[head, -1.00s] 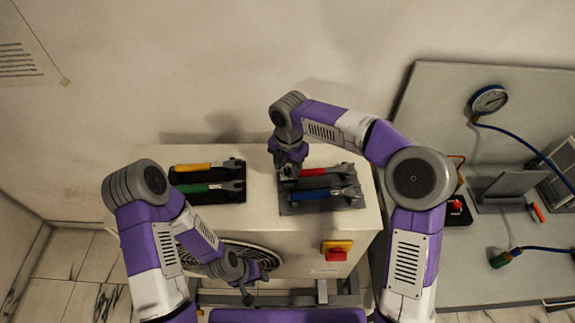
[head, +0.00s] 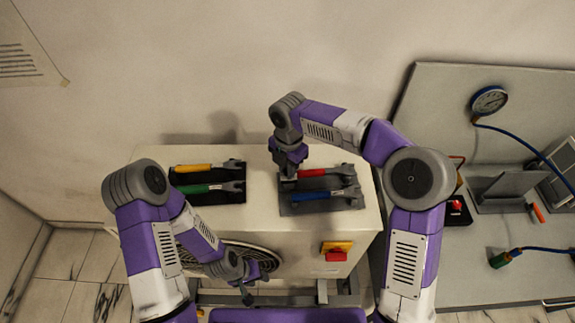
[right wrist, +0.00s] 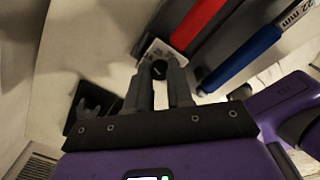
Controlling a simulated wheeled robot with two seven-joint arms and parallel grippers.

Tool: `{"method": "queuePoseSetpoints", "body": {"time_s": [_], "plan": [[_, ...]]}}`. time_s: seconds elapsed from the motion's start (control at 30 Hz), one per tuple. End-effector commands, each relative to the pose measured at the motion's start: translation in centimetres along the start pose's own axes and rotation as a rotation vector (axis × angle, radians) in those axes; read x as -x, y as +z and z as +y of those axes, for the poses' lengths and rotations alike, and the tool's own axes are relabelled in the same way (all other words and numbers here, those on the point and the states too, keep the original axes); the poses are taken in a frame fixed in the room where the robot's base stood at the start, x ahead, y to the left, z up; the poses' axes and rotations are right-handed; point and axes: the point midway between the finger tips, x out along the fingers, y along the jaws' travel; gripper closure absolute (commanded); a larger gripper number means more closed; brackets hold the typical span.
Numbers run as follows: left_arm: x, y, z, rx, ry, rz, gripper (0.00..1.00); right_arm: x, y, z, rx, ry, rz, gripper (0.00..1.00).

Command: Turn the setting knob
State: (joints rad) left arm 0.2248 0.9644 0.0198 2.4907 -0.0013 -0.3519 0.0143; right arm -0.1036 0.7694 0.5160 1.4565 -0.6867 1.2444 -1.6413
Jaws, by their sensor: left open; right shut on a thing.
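In the right wrist view a small dark round part, which looks like the setting knob (right wrist: 159,67), sits on a white plate (right wrist: 151,48). My right gripper (right wrist: 160,75) has its two fingers on either side of the knob and is shut on it. In the head view my right gripper (head: 287,179) points down at the left end of the right-hand dark tool tray (head: 338,206), and the arm hides the knob. My left gripper (head: 248,297) is open and empty, low in front of the cabinet's fan grille.
The red-handled tool (head: 311,172) and blue-handled tool (head: 310,197) lie close beside my right gripper. A second tray holds yellow (head: 193,167) and green (head: 194,189) handled tools. A red switch (head: 336,256) is on the cabinet front. A gauge (head: 489,100) hangs at right.

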Motion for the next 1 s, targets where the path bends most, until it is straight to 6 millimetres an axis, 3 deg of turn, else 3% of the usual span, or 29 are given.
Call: {"method": "queuePoseSetpoints", "body": {"time_s": [1.0], "plan": [[0.82,0.03,0.31,0.0,0.0,0.0,0.57,0.12,-0.15,0.08,-0.941,0.002,-0.025,1.0]]}}
